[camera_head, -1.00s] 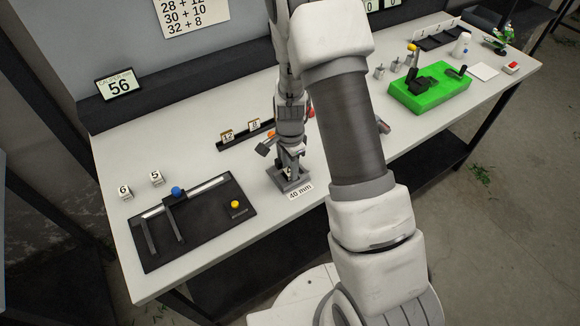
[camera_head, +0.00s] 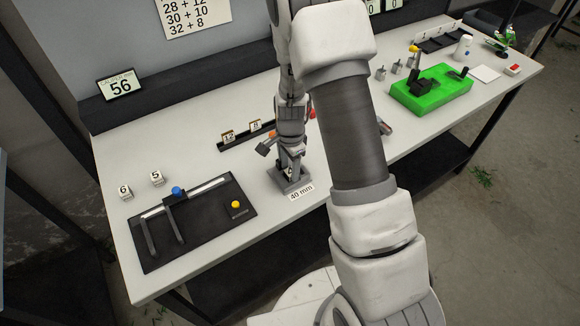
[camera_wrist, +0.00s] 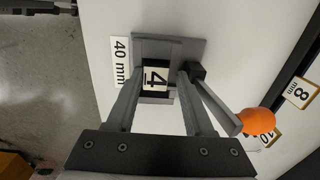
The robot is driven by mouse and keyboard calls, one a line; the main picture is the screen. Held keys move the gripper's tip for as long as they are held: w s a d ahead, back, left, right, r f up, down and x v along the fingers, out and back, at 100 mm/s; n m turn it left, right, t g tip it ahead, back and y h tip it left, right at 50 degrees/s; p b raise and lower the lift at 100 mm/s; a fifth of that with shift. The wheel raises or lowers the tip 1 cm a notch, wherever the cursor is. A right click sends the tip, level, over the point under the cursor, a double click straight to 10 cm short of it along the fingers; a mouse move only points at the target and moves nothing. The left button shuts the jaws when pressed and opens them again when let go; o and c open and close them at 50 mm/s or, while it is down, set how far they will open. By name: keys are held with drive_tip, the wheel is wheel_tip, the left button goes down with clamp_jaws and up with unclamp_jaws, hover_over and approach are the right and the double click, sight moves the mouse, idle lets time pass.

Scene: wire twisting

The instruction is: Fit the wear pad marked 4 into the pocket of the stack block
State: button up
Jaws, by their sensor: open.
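The wear pad marked 4 (camera_wrist: 155,78) shows its label face in the wrist view, at the grey stack block (camera_wrist: 188,48). It appears to sit in the block's pocket, but its depth there is hard to tell. The stack block (camera_head: 284,186) stands on the table behind the "40 mm" label (camera_head: 301,192). My gripper (camera_wrist: 158,80) is open, with its fingers on either side of the pad. In the head view my gripper (camera_head: 291,165) is right above the block. Whether the fingers touch the pad cannot be told.
An orange-knobbed lever (camera_wrist: 257,121) lies close beside my right finger. A rack with pads marked 12 (camera_head: 228,135) and 8 (camera_head: 255,125) is behind. A black fixture plate (camera_head: 205,228) lies left and a green block (camera_head: 432,92) right.

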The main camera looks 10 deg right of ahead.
drive_tip(key=shift+s+d+p, duration=0.15)
drive_tip(key=shift+s+p, duration=0.35)
drive_tip(key=shift+p, duration=0.2)
drive_tip(key=s+r+n+t, duration=0.1)
drive_tip(key=s+r+n, duration=0.2)
drive_tip(key=r, duration=1)
drive_tip(key=s+r+n+t, duration=0.1)
drive_tip(key=s+r+n, duration=0.25)
drive_tip(key=r, duration=0.95)
drive_tip(key=s+r+n+t, duration=0.1)
drive_tip(key=s+r+n, duration=0.2)
drive_tip(key=s, duration=0.3)
drive_tip(key=s+r+n+t, duration=0.2)
drive_tip(key=s+r+n, duration=0.2)
drive_tip(key=s, duration=0.3)
drive_tip(key=shift+s+r+n, duration=0.15)
drive_tip(key=shift+s+n, duration=0.1)
drive_tip(key=shift+n, duration=0.2)
